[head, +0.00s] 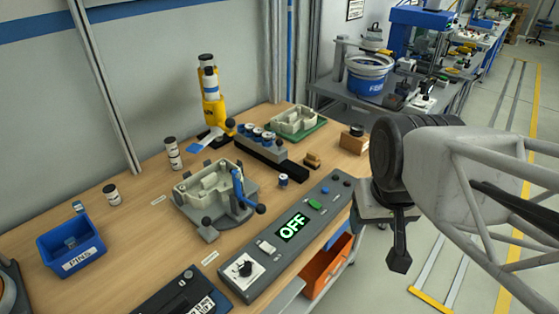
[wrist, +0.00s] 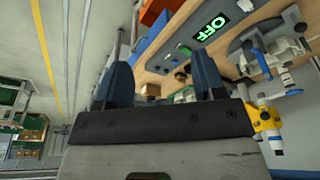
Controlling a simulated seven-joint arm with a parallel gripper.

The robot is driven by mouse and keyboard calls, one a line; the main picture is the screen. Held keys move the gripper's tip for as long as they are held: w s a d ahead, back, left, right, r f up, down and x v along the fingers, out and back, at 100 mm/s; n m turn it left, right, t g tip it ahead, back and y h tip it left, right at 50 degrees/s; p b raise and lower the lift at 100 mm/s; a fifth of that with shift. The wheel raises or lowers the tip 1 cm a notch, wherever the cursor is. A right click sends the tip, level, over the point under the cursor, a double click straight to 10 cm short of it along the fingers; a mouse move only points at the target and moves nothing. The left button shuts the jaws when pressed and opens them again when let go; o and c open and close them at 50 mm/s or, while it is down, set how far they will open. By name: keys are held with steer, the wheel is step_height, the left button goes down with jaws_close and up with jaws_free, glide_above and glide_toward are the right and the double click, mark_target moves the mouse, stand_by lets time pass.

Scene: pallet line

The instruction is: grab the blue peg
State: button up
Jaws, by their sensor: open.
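A small blue peg (head: 283,181) with a pale band stands alone on the workbench, left of the control panel. Several similar blue-topped pegs (head: 257,134) stand in a row in a grey block. A blue bin (head: 70,258) labelled PINS, at the far left, holds a small bluish piece. I cannot tell for sure which piece is the task's peg. My gripper (head: 398,255) hangs off the right side of the bench, well away from the pegs. In the wrist view my gripper (wrist: 161,75) has its two dark fingers apart, with nothing held between them.
A grey control panel (head: 265,270) with a green OFF display lies along the bench front. A fixture with a blue handle (head: 238,187) and a yellow stand (head: 213,112) rise from the bench. An orange drawer (head: 325,266) is below. The floor at right is open.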

steer(key=w+a+f+m+t+y, duration=0.1)
steer(key=w+a+f+m+t, duration=0.25)
steer(key=w+m, duration=0.5)
steer(key=w+a+f+m+t, duration=0.25)
steer(key=w+f+m, duration=0.25)
steer(key=w+m, duration=0.35)
steer(key=w+a+f+m+t+y, duration=0.15)
steer(key=w+a+f+m, duration=0.25)
steer(key=w+m, duration=0.45)
steer(key=m+t, duration=0.3)
steer(key=m, duration=0.5)
glide_toward(283, 183)
steer(key=shift+w+a+r+h, duration=0.1)
steer(key=shift+w+r+h, duration=0.2)
steer(key=shift+r, duration=0.25)
steer(key=shift+w+a+r+h, duration=0.15)
steer(key=shift+w+r, duration=0.15)
steer(key=shift+r, duration=0.2)
steer(key=shift+w+a+f+m+t, duration=0.1)
steer(key=shift+w+f+m+t, duration=0.25)
steer(key=shift+m, duration=0.3)
steer(key=shift+s, duration=0.15)
steer(key=shift+f, duration=0.1)
steer(key=shift+x, duration=1.3)
